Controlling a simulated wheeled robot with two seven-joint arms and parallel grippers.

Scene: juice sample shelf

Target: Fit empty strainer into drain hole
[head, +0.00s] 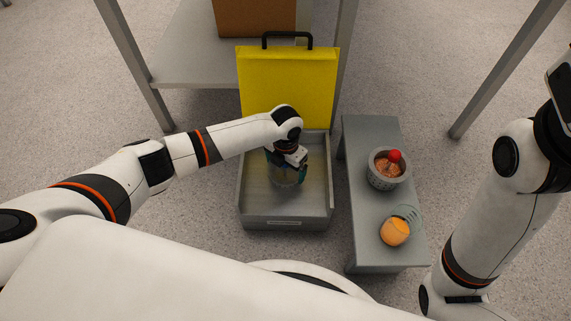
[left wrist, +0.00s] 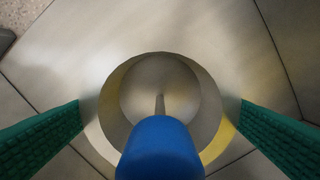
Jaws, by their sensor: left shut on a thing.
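My left gripper (head: 287,172) reaches down into a grey basin (head: 255,211). In the left wrist view its green finger pads (left wrist: 160,115) stand wide apart on either side of a round metal cup, which I take for the strainer (left wrist: 158,85). The gripper is shut on it. The cup looks empty, with a thin rod in its middle and a blue handle-like part (left wrist: 160,150) in front. A pale, yellow-tinted ring surrounds it. I cannot tell whether the cup is seated in a drain hole; the hole is hidden. My right gripper is out of view.
A yellow panel (head: 287,82) with a black handle stands behind the basin. A shelf with a brown box (head: 255,17) is behind.

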